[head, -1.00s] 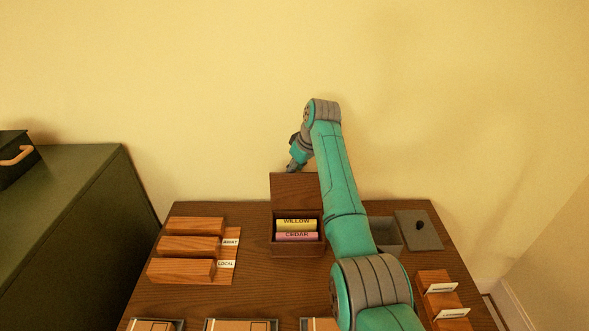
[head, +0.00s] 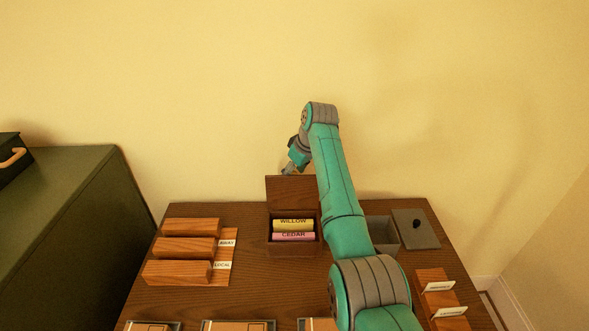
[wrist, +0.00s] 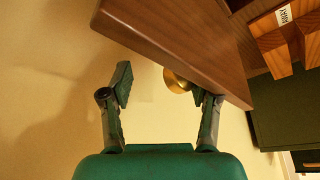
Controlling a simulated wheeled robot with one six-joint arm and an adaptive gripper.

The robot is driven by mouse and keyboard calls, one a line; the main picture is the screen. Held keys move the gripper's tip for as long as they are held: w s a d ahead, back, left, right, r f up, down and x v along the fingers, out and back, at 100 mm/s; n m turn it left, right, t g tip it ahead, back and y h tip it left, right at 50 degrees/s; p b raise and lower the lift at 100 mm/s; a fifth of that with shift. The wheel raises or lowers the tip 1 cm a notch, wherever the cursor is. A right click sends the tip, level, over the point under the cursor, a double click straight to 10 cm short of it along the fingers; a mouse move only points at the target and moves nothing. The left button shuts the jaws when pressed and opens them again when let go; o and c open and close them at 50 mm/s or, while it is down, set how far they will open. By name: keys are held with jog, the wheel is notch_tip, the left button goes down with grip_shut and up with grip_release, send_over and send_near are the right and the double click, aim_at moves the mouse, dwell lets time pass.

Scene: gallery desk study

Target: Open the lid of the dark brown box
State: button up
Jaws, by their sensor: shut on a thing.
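The dark brown box (head: 294,248) stands at the back middle of the desk in the head view. Its lid (head: 290,190) is raised upright at the back, so the box is open. A yellow WILLOW roll (head: 293,224) and a pink CEDAR roll (head: 293,237) lie inside. My gripper (head: 289,170) is behind and just above the lid's top edge. In the wrist view, the lid (wrist: 185,45) crosses close by, with a brass knob (wrist: 176,82) between my gripper's fingers (wrist: 162,92).
Wooden blocks with AWAY and LOCAL tags (head: 188,246) stand left of the box. A grey box (head: 382,234) and a grey lid with a black knob (head: 416,228) are at right, partly behind my arm. A green cabinet (head: 70,220) stands at left; the wall is close behind.

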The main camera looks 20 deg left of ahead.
jog(key=shift+d, duration=0.1)
jog(key=v, duration=1.2)
jog(key=shift+s+f, duration=0.1)
